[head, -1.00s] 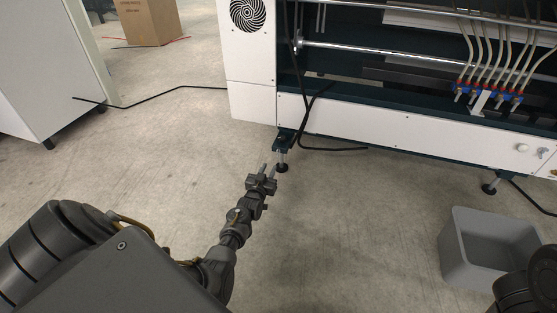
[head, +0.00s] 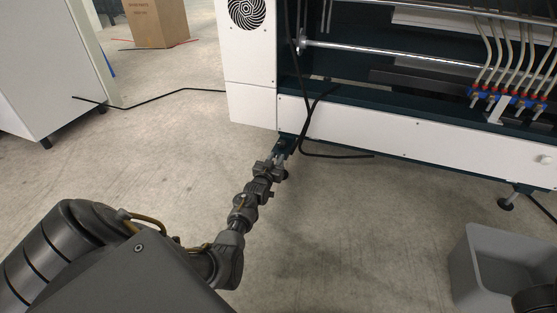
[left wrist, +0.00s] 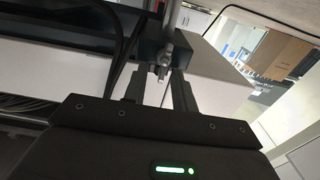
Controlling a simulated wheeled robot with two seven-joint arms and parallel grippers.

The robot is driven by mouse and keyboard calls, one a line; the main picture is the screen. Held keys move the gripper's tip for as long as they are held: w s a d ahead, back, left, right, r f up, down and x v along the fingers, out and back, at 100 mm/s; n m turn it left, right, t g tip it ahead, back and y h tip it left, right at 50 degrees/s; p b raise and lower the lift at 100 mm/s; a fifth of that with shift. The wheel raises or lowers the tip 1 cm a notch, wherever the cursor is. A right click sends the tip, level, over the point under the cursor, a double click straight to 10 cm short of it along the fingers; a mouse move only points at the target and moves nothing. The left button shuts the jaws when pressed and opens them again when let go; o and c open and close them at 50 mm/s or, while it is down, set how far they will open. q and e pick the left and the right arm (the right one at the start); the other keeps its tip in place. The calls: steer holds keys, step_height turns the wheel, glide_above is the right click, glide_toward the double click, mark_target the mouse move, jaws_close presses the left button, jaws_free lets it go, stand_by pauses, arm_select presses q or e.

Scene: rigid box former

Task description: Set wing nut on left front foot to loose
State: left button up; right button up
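The machine's left front foot hangs from a dark bracket (head: 288,142) at the lower left corner of the white machine. My left gripper (head: 279,157) is at this foot and hides much of it in the head view. In the left wrist view the dark bracket (left wrist: 166,47) carries a threaded rod, with a small metal wing nut (left wrist: 161,71) beneath it. The two fingers of my left gripper (left wrist: 158,87) stand apart on either side of the wing nut. I cannot tell whether they touch it.
The white machine panel (head: 370,122) stands just above the foot. A black cable (head: 335,156) lies on the floor right of it. A grey bin (head: 480,262) stands at the lower right. Another foot (head: 506,203) is farther right.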

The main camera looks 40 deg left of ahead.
arm_select(q)
jaws_close()
steer(key=shift+a+n, duration=0.1)
steer(key=shift+n, duration=0.3)
steer(key=n+p, duration=0.1)
steer(key=n, duration=0.3)
steer(key=a+n+p, duration=0.1)
steer(key=n, duration=0.1)
steer(key=shift+s+f+n+p, duration=0.15)
steer(key=shift+s+n+p, duration=0.1)
steer(key=shift+n+p, duration=0.15)
steer(key=n, duration=0.3)
steer(key=f+n, duration=0.1)
steer(key=n, duration=0.7)
steer(key=shift+s+a+f, duration=0.1)
steer(key=shift+a+f, duration=0.1)
steer(key=shift+f, duration=0.2)
steer(key=shift+n, duration=0.3)
